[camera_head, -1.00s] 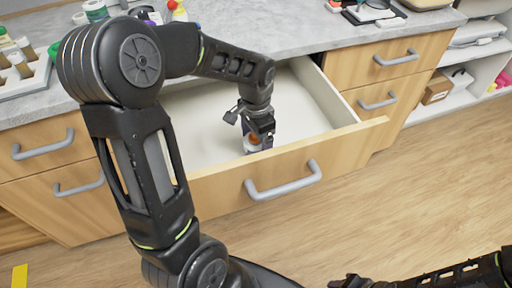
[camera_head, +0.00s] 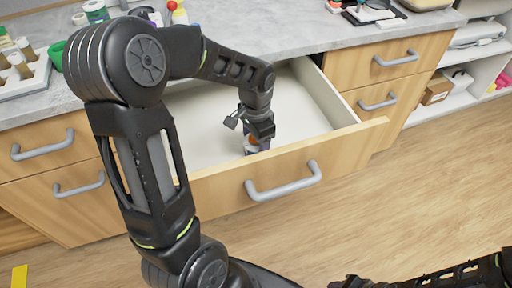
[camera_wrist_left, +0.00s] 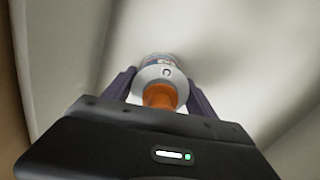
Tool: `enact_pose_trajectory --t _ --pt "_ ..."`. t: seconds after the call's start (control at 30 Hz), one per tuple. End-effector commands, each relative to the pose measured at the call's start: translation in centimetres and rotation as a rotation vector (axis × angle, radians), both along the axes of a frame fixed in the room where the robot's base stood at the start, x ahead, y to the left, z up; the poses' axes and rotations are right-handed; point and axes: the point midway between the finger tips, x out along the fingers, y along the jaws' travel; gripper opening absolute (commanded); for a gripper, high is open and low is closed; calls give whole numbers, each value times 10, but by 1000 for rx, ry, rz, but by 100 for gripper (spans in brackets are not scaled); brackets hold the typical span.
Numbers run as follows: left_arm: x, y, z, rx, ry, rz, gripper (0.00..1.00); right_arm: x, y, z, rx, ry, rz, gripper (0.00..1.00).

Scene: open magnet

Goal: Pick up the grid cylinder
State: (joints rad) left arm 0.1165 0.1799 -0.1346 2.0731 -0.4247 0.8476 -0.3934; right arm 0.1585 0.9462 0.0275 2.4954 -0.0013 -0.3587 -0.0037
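A small white bottle-like cylinder with an orange cap and printed markings (camera_head: 251,146) is in the open drawer, close to its front panel. It also shows in the left wrist view (camera_wrist_left: 158,75), with the orange top facing the camera. I see no grid pattern on it. My left gripper (camera_head: 258,138) reaches down into the drawer over it. In the left wrist view the two fingers (camera_wrist_left: 160,88) stand on either side of it, apart, with a narrow gap showing at the right one. My right gripper (camera_head: 352,283) is partly cut off at the bottom edge.
The open drawer (camera_head: 305,100) looks otherwise empty where visible; my left arm hides part of it. Its front panel (camera_head: 220,185) and side walls stand close around the gripper. The grey counter (camera_head: 270,30) above holds a vial rack (camera_head: 22,75), bottles and a magnifier.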

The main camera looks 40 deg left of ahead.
Motion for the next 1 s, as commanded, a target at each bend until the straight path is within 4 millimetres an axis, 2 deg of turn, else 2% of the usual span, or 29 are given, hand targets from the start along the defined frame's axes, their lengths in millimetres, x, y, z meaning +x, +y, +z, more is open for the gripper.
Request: enact_pose_trajectory --t 0.07,0.73,1.0 --pt "0 0 0 0 0 0 58 0 0 0 0 0 0 36" --pt "0 0 0 0 0 0 4 0 0 0 0 0 0 36" --pt "0 0 3 1 -1 0 4 0 0 1 0 0 0 36"
